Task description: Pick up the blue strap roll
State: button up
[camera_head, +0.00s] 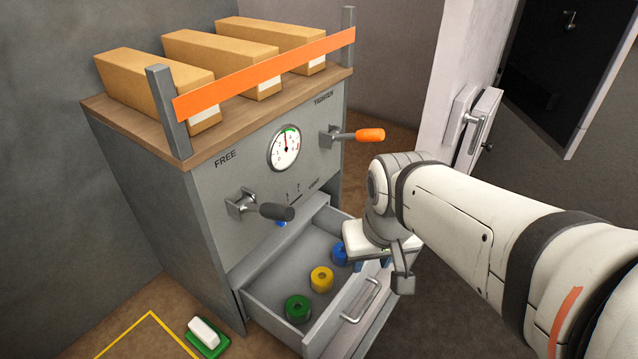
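The blue strap roll (339,254) stands in the far right part of the open drawer (262,318), partly hidden behind my gripper. A yellow strap roll (321,279) and a green strap roll (298,308) stand in a line with it, nearer the front left. My gripper (371,264) points down at the drawer's right side, just right of the blue roll in the picture. Its fingertips are small and partly hidden, so I cannot tell whether they are open or touch the roll.
A handle (361,300) is on the drawer front. Above the drawer, a dark-gripped lever (277,212) and an orange-gripped lever (369,135) stick out beside a gauge (284,148). Several cartons lie on top behind an orange strap (262,75). A white block on green (205,335) lies on the floor.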

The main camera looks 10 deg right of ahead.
aim_at(338, 253)
jog(key=u, duration=2.4)
jog(key=k, duration=1.45)
jog(key=z, duration=1.4)
jog(key=i, duration=1)
jog(key=z, duration=0.1)
